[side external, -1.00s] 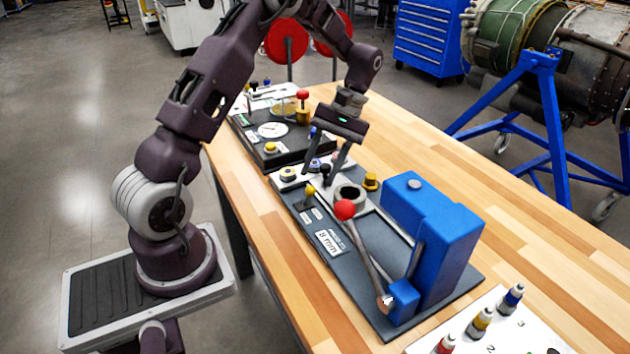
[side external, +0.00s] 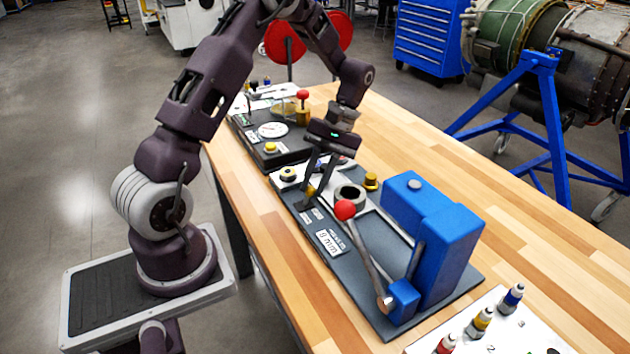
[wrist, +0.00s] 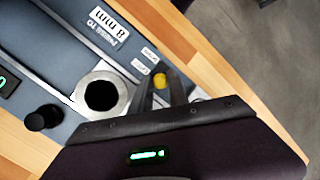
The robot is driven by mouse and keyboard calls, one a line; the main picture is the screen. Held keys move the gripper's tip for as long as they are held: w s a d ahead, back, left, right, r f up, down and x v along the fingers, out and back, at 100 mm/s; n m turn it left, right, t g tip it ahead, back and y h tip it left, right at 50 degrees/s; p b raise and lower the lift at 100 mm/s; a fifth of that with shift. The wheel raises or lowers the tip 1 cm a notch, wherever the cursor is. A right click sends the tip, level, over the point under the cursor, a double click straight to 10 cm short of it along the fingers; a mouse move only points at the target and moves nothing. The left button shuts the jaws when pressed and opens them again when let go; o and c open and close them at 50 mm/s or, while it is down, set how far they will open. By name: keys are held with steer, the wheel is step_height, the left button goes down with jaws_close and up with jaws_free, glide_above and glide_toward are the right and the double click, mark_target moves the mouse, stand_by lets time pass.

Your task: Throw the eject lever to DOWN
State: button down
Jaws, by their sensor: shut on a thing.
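The eject lever, a small toggle with a yellow tip (wrist: 159,80), stands on the dark grey base plate (side external: 375,305) beside two small white label plates (wrist: 145,60); their text is too small to read. My gripper (wrist: 162,92) has its two fingers around the yellow tip and is shut on it. In the side view my gripper (side external: 308,199) reaches down at the plate's left edge, and its fingers mostly hide the lever. I cannot clearly tell the lever's tilt.
A grey round socket (side external: 350,195) stands right beside my fingers. A long lever with a red ball (side external: 345,210) and a blue press body (side external: 435,240) are to the right. A gauge panel (side external: 272,130) sits behind. The wooden table's right side (side external: 520,230) is clear.

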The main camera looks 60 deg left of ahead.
steer(key=s+t, duration=0.1)
steer(key=t, duration=0.2)
steer(key=shift+s+r, duration=0.3)
steer(key=shift+s, duration=0.1)
steer(key=shift+s+t, duration=0.55)
steer(key=shift+t, duration=0.4)
steer(key=shift+s+t, duration=0.5)
steer(key=shift+t, duration=0.45)
steer(key=c, duration=1.3)
jaws_free()
steer(key=shift+o, duration=0.2)
step_height(320, 180, up, 7)
steer(key=s+d+r+m+t+y, duration=0.1)
steer(key=s+d+r+m+t, duration=0.3)
steer(key=s+d+r+m, duration=0.6)
steer(key=s+d+m, duration=0.1)
steer(key=d, duration=0.3)
steer(key=shift+s+r, duration=0.3)
steer(key=shift+s, duration=0.05)
